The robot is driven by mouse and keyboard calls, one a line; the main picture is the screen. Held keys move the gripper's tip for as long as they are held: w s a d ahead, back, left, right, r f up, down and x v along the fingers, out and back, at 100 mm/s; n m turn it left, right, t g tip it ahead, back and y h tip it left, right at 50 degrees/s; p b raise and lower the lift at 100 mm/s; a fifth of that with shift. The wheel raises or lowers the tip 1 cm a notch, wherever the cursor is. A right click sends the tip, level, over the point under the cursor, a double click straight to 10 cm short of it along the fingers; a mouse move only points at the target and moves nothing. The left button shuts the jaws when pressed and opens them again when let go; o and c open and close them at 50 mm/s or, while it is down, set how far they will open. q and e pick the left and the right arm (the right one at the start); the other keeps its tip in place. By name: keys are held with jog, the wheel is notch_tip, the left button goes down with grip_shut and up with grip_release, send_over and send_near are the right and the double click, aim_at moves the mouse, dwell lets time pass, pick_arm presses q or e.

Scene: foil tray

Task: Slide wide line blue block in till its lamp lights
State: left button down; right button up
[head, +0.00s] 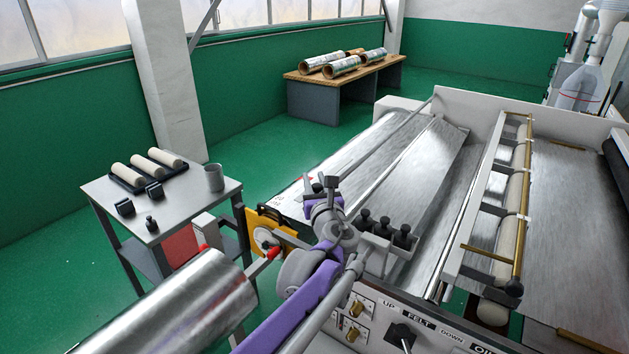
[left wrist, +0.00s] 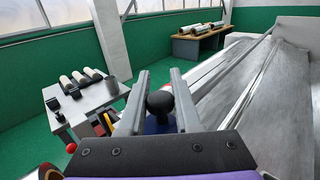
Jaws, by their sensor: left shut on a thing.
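My left gripper (head: 321,188) is at the near end of the machine's metal bed. In the left wrist view its two grey fingers (left wrist: 160,78) stand on either side of a black round knob (left wrist: 160,101). A dark blue block (left wrist: 153,126) shows just under the knob, mostly hidden by the gripper body. The gripper is shut on this block by its knob. The block cannot be made out in the head view, where the arm covers it. I cannot make out a lit lamp in either view. My right gripper is not in view.
A grey holder with black-knobbed pieces (head: 384,236) stands right of my left gripper. The switch panel (head: 400,335) is in front. A small grey table (head: 185,202) with rollers and black blocks stands left. A bench (head: 385,75) with foil rolls is behind.

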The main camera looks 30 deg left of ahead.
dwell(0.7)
pick_arm(q)
jog(key=shift+w+d, duration=0.15)
jog(key=shift+w, duration=1.45)
jog(key=c, duration=0.6)
grip_release()
jog(key=shift+s, duration=0.1)
jog(key=b+v, duration=0.1)
jog(key=v, duration=1)
